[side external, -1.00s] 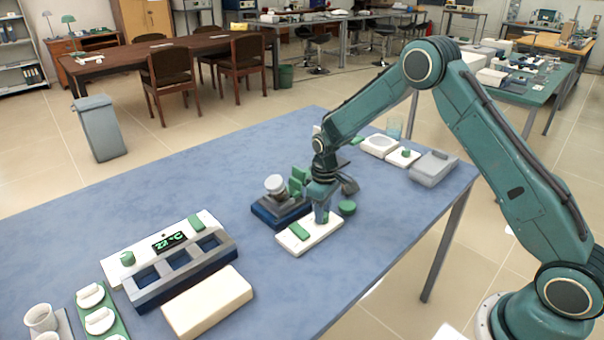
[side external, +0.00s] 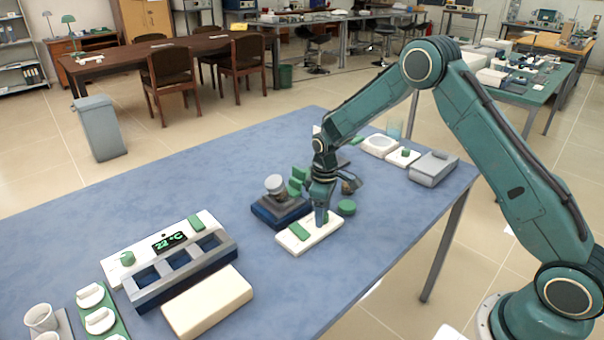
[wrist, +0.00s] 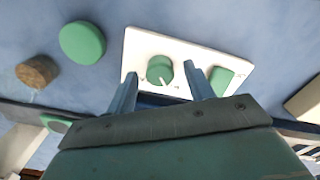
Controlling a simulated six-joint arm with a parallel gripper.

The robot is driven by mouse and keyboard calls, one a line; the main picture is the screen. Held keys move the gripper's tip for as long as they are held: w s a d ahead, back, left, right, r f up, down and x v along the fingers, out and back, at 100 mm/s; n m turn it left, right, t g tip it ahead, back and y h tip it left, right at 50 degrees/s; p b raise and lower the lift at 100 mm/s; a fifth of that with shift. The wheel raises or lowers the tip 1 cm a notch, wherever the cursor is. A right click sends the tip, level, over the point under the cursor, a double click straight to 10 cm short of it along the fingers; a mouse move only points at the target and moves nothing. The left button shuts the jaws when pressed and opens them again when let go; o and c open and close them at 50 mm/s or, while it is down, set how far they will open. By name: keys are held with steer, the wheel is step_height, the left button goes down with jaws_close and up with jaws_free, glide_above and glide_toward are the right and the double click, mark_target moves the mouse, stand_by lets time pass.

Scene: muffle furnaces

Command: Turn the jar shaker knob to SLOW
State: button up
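The jar shaker (side external: 280,211) is a dark blue and grey base with a grey-lidded jar (side external: 275,184) and green parts on it. In front of it lies its white control panel (side external: 292,245), which also shows in the wrist view (wrist: 137,52). The panel carries a green round knob (wrist: 159,69) with a white pointer line, and a green rocker (wrist: 221,80). The pointer points toward the gripper, slightly right in the wrist view. The knob's markings are too small to read. My gripper (side external: 321,221) is low over the panel, open, its fingers (wrist: 160,70) on either side of the knob with visible gaps.
A green disc (side external: 347,208) lies beside the panel and also shows in the wrist view (wrist: 82,42), near a brown cylinder (wrist: 38,71). A heater block with a 22 °C display (side external: 169,241) and a cream box (side external: 207,301) stand left. The front right table is clear.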

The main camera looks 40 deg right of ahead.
stand_by(0.3)
step_height(320, 180, up, 14)
stand_by(0.8)
steer(key=s+a+r+m+t, duration=0.3)
steer(key=s+r, duration=1.2)
steer(key=s+a+m+t, duration=0.1)
steer(key=s+m+t, duration=0.1)
steer(key=s, duration=1.6)
steer(key=shift+f+m+t, duration=0.25)
steer(key=shift+m+t, duration=0.05)
